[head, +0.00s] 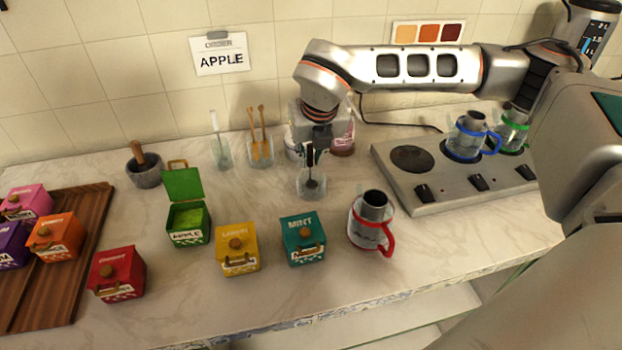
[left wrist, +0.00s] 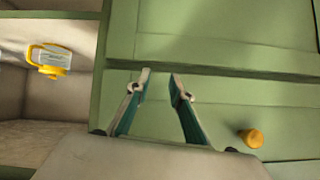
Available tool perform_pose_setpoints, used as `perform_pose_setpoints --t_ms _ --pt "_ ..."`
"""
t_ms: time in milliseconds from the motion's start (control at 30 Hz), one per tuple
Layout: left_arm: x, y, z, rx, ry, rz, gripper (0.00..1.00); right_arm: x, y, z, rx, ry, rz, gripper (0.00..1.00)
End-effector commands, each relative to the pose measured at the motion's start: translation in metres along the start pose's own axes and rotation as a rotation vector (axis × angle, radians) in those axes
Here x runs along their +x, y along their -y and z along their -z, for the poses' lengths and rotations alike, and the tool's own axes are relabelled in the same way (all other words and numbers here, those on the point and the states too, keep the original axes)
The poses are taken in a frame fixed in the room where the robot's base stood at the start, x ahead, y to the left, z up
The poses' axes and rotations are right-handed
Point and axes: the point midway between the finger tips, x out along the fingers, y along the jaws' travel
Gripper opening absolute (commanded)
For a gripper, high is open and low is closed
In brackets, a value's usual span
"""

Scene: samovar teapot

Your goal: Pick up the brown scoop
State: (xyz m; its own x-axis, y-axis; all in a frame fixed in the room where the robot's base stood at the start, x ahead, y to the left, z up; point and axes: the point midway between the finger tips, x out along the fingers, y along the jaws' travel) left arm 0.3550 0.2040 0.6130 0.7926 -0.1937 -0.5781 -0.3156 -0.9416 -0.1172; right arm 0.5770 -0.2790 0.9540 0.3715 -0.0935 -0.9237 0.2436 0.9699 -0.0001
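Two light-brown wooden utensils (head: 258,124) stand upright in a glass (head: 260,155) near the wall; I cannot tell which is the brown scoop. Just to their right, my right gripper (head: 312,160) points down over another glass (head: 311,184). A dark utensil shows in that glass below the fingers. The fingers are small and dark here, so I cannot tell whether they are open, shut or touching it. My left gripper (left wrist: 160,80) shows in the left wrist view, open and empty, in front of green cabinet fronts.
A green box (head: 187,222) with its lid up, a yellow box (head: 238,250), a teal box (head: 303,240) and a red-handled glass pot (head: 370,222) stand in front. A mortar (head: 145,170) is left, a stove (head: 430,190) right. An APPLE note (head: 221,55) is on the wall.

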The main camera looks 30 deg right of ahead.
Motion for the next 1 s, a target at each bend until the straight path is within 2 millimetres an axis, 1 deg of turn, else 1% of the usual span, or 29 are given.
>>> perform_pose_setpoints --t_ms 400,567,667,767,867,1000 --pt "0.0 0.001 0.001 0.0 -0.001 0.001 0.21 -0.001 0.0 0.0 -0.001 0.0 0.0 0.0" --pt "0.0 0.001 0.001 -0.001 -0.002 0.001 0.21 -0.007 0.0 -0.003 -0.001 0.001 -0.001 0.0" --pt "-0.001 0.001 0.002 -0.001 -0.003 0.001 0.21 -0.016 -0.001 -0.007 0.001 0.003 -0.002 0.0" --pt "-0.001 0.001 0.004 -0.002 -0.004 0.001 0.21 -0.031 -0.001 -0.013 0.0 0.005 -0.003 0.0" --pt "-0.002 0.001 0.005 -0.003 -0.005 0.001 0.21 -0.051 -0.001 -0.022 0.001 0.006 -0.003 0.0" --pt "-0.003 0.001 0.007 -0.005 -0.006 0.0 0.21 -0.085 -0.001 -0.036 0.001 0.007 -0.003 0.0"
